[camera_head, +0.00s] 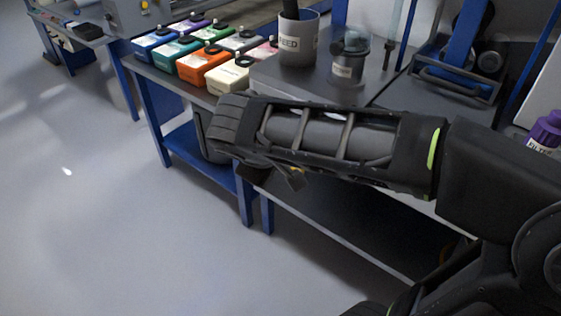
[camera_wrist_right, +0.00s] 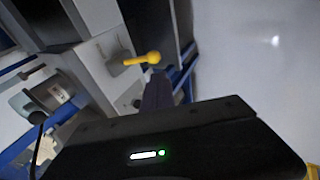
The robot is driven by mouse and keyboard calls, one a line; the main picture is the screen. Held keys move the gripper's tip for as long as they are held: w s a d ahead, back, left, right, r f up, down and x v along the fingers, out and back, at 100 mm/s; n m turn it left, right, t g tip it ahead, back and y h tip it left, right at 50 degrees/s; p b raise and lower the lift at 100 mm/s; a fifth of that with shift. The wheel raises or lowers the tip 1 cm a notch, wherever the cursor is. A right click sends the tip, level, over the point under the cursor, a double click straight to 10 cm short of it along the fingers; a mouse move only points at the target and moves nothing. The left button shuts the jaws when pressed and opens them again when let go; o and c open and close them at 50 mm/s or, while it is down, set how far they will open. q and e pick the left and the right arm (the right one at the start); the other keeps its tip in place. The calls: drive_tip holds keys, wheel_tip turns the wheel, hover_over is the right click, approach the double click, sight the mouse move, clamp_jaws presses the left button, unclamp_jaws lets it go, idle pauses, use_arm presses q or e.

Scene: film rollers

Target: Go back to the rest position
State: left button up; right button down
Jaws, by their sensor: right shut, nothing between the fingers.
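My right arm (camera_head: 330,140) comes in from the right of the head view and reaches left across the front of the workbench. Its far end is in front of the bench edge, below the row of coloured containers. In the right wrist view, the shut fingers of my right gripper (camera_wrist_right: 157,92) show as a dark narrow shape above the dark wrist housing. Nothing shows between them. My left gripper is not in view.
Several coloured containers, including an orange one (camera_head: 204,69) and a cream one (camera_head: 231,77), stand on the blue-legged bench. A grey FEED cup (camera_head: 299,42) and a smaller dark jar (camera_head: 348,62) stand behind my arm. A purple-capped bottle (camera_head: 545,130) is at the right. The floor (camera_head: 80,220) at left is clear.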

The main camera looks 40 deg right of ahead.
idle(0.3)
drive_tip(key=w+a+f+t+y, duration=0.1)
drive_tip(key=w+a+f+y, duration=0.35)
drive_tip(key=a+f, duration=0.55)
drive_tip(key=w+a+f+t+y, duration=0.1)
drive_tip(key=w+a+f+y, duration=0.4)
drive_tip(key=a+f, duration=0.55)
drive_tip(key=s+f+m+g, duration=0.2)
drive_tip(key=s+f+m, duration=0.45)
drive_tip(key=f, duration=0.75)
drive_tip(key=s+a+f+g, duration=0.1)
drive_tip(key=s+f+g, duration=0.1)
drive_tip(key=s+f, duration=0.4)
drive_tip(key=s+f+g, duration=0.1)
drive_tip(key=s+f, duration=0.3)
drive_tip(key=s, duration=0.4)
wheel_tip(320, 180, up, 22)
drive_tip(key=p, duration=2.1)
drive_tip(key=shift+s+n+p, duration=0.15)
drive_tip(key=shift+n+p, duration=0.2)
drive_tip(key=shift+a+y, duration=0.1)
drive_tip(key=shift+y, duration=0.15)
